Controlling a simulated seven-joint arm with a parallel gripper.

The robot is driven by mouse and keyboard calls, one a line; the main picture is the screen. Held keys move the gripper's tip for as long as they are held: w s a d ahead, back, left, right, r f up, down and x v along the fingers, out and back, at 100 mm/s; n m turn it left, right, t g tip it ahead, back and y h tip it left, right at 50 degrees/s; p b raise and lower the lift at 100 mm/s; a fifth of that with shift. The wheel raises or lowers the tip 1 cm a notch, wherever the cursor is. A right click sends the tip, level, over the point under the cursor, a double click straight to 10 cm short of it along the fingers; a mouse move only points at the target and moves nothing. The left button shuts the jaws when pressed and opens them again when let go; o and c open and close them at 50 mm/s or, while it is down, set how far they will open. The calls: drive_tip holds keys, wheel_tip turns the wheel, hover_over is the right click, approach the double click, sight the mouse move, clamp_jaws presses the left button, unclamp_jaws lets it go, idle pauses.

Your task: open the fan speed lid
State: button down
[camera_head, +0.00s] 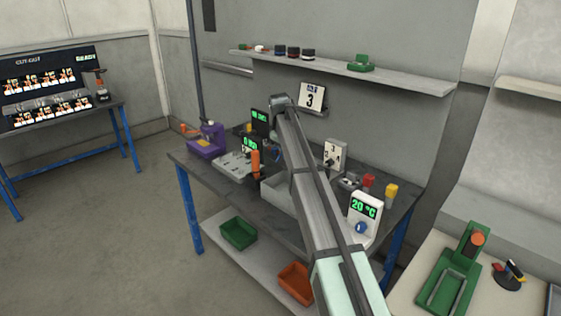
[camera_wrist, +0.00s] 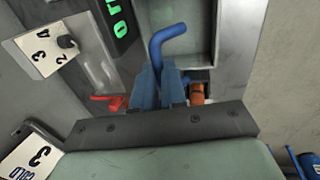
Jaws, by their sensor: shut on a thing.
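In the wrist view, my gripper (camera_wrist: 160,88) has its blue fingers close together around the lower end of a bent blue rod-like handle (camera_wrist: 166,40). The handle rises from between the fingertips and bends to the right. A pale recessed panel (camera_wrist: 198,52) lies behind it. Whether this panel is the fan speed lid, I cannot tell. A dark display (camera_wrist: 118,20) with green characters is just left of the handle. In the head view, this display (camera_head: 250,143) stands on the workbench, and my arm largely hides the gripper and what it holds.
A red part (camera_wrist: 108,103) and an orange cylinder (camera_wrist: 197,93) flank the fingers in the wrist view. A numbered dial plate (camera_wrist: 50,47) is at left. The workbench (camera_head: 190,161) also carries a purple device (camera_head: 206,141) and a 20 °C unit (camera_head: 364,215).

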drive_tip(key=w+d+g+y, duration=0.4)
drive_tip(key=w+d, duration=0.2)
drive_tip(key=d, duration=0.1)
drive_tip(key=shift+w+g, duration=0.3)
drive_tip(key=shift+w, duration=0.1)
idle(0.4)
drive_tip(key=c, duration=1.2)
unclamp_jaws()
drive_tip(key=shift+w+r, duration=0.1)
drive_tip(key=shift+r, duration=0.15)
drive_tip(key=shift+o, duration=0.2)
